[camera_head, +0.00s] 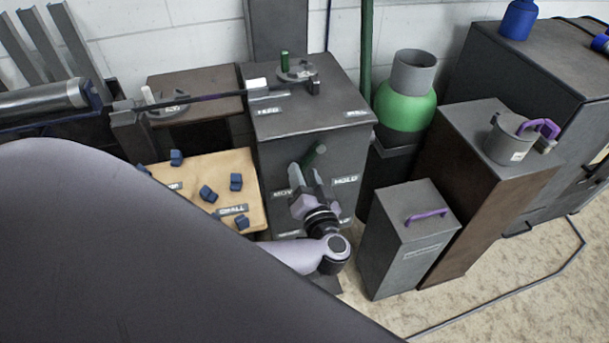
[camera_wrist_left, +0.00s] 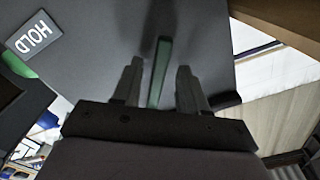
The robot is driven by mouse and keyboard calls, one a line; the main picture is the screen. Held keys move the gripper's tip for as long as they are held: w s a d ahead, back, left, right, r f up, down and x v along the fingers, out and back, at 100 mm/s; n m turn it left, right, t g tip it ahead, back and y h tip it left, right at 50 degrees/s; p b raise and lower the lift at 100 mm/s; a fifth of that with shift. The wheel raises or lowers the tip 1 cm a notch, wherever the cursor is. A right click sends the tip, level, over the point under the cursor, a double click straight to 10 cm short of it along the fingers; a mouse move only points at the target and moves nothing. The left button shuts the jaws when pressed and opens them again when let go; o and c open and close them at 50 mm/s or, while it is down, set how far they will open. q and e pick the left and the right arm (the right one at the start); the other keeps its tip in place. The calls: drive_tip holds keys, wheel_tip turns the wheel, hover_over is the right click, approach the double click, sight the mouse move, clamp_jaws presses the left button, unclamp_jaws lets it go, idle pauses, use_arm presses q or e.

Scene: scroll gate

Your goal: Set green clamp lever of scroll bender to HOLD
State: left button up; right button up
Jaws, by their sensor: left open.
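The scroll bender is a dark grey cabinet (camera_head: 290,130) in the head view. A green lever (camera_head: 315,156) on its front leans up and to the right. A HOLD plate (camera_head: 346,180) sits right of the lever, and a partly hidden plate, apparently MOVE (camera_head: 282,192), sits left. My left gripper (camera_head: 303,172) is at the cabinet front and hides the lever's base. In the left wrist view the green lever (camera_wrist_left: 161,70) stands between the two open fingers, with a gap at each side. The HOLD plate (camera_wrist_left: 33,37) is at upper left there. My right gripper is out of view.
A short green post (camera_head: 284,62) stands on the cabinet top beside a long bar. A wooden table (camera_head: 185,187) with several blue blocks is at left. A grey box with a purple handle (camera_head: 426,216) stands close at right. Open floor (camera_head: 510,270) lies further right.

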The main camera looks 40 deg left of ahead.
use_arm(q)
drive_tip(key=shift+w+a, duration=0.15)
clamp_jaws()
